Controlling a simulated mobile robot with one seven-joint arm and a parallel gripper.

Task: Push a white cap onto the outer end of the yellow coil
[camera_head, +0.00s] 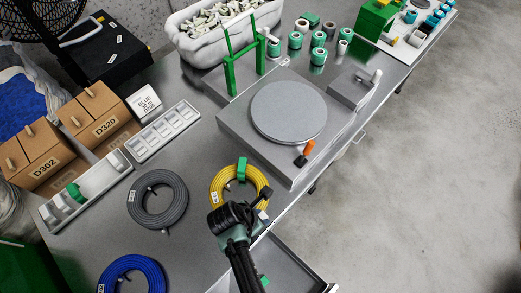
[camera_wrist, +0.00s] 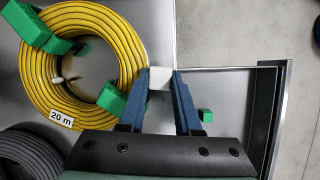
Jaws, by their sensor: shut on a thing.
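The yellow coil (camera_head: 216,187) lies flat on the grey bench, bound with green clips. In the wrist view the coil (camera_wrist: 35,75) carries a "20 m" tag, and a small white tip (camera_wrist: 57,80) shows inside its ring. My gripper (camera_head: 263,204) is at the coil's right side. In the wrist view my gripper (camera_wrist: 161,82) is shut on a small white cap (camera_wrist: 160,77), close beside the coil's outer right edge. The coil's outer end is not clearly visible, so I cannot tell whether the cap touches it.
A grey coil (camera_head: 157,199) and a blue coil (camera_head: 131,276) lie to the left. A turntable (camera_head: 289,112) stands behind. An open drawer (camera_wrist: 264,120) sticks out at the bench edge, with a green block (camera_wrist: 205,115) in it. White trays and brown boxes stand at far left.

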